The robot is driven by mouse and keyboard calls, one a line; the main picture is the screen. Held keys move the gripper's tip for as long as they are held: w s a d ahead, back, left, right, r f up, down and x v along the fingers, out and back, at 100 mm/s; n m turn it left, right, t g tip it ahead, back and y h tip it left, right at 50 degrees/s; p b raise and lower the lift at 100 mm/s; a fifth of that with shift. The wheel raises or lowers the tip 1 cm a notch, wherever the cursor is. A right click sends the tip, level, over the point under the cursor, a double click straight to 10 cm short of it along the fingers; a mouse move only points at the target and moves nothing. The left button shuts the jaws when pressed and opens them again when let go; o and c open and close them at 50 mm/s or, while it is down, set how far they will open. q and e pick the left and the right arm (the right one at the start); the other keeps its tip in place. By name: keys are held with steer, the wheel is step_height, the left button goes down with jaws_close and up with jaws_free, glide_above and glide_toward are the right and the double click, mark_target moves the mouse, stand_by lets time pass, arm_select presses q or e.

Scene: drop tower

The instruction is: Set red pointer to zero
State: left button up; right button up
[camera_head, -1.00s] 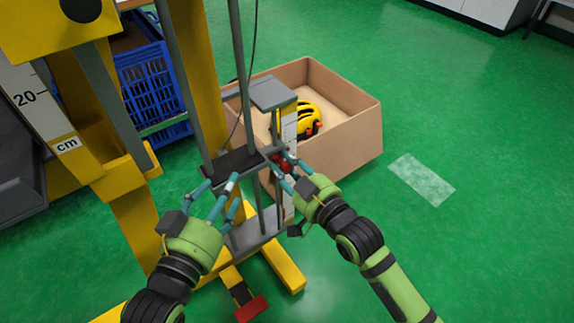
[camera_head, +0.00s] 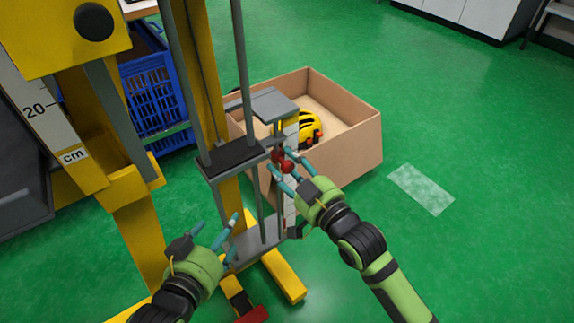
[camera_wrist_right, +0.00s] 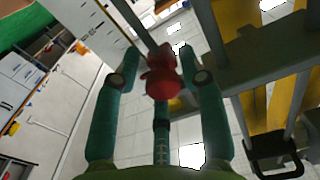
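The red pointer (camera_head: 286,166) sits on the drop tower's right side by the white scale strip (camera_head: 291,130). My right gripper (camera_head: 281,162) is around it, with fingers spread on either side. In the right wrist view the red pointer (camera_wrist_right: 162,78) lies between two teal fingers, and small gaps seem to show beside it. My left gripper (camera_head: 224,232) is open and empty, low beside the tower's lower grey plate (camera_head: 255,243). The dark-topped grey carriage (camera_head: 232,158) is above it. The scale's marks near the pointer are too small to read.
A cardboard box (camera_head: 345,150) with a yellow helmet (camera_head: 308,127) stands behind the tower. A blue crate (camera_head: 150,90) is at the back left. A large cm scale (camera_head: 45,120) is on the left. Yellow tower feet (camera_head: 284,275) lie on the floor.

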steer(key=shift+s+f, duration=0.1)
steer(key=v, duration=1.2)
